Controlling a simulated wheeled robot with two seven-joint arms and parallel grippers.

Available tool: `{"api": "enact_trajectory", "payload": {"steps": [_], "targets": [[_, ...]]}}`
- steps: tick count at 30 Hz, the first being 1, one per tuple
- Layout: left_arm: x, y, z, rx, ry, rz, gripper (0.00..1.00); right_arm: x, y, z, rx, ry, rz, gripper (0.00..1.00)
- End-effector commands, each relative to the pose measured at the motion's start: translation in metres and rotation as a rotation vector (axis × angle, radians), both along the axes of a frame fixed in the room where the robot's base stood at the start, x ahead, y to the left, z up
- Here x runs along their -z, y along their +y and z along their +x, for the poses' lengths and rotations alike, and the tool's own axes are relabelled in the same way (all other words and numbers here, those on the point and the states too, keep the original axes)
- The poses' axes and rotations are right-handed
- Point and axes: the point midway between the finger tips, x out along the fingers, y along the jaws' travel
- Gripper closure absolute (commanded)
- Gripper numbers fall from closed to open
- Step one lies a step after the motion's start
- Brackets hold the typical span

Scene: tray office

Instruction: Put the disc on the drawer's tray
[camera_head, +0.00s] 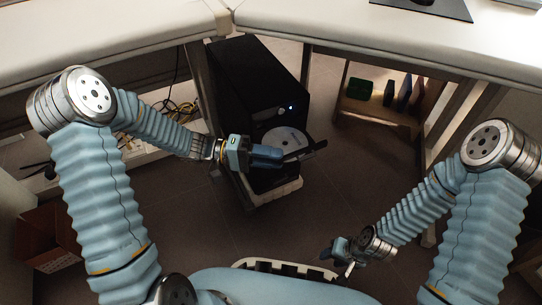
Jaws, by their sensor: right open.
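The disc (287,137) is pale grey-white with a darker centre. It is at the front of the black computer tower (255,78), over the dark drawer's tray (312,151) that sticks out. I cannot tell whether the disc rests on the tray or is just above it. My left gripper (268,156) is at the disc's near left edge, its blue fingers overlapping the rim and hiding part of it. Whether the fingers grip the disc is unclear. My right gripper (341,258) is open and empty, low over the floor, well away from the tower.
The tower stands below the white desk (345,32), near a desk leg (306,64). Cables (180,108) hang at the left. A wooden shelf (378,116) with a green box (360,88) and dark upright items is at the right. The floor between is clear.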

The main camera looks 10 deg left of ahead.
Motion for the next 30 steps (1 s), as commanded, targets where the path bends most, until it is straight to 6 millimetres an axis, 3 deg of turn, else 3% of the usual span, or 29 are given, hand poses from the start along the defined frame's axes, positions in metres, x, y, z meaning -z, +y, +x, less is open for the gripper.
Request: {"api": "enact_trajectory", "payload": {"steps": [9,21,30], "targets": [[-0.002,0.0,0.0,0.0,-0.001,0.0,0.68,0.001,0.0,0.0,0.0,0.0,0.0,0.57],[-0.004,0.064,-0.001,-0.002,-0.001,0.001,0.68,-0.017,0.0,-0.001,-0.002,0.003,0.001,0.57],[-0.002,0.075,-0.002,0.001,0.0,0.0,0.68,-0.017,0.0,-0.001,-0.003,0.004,0.001,0.57]]}}
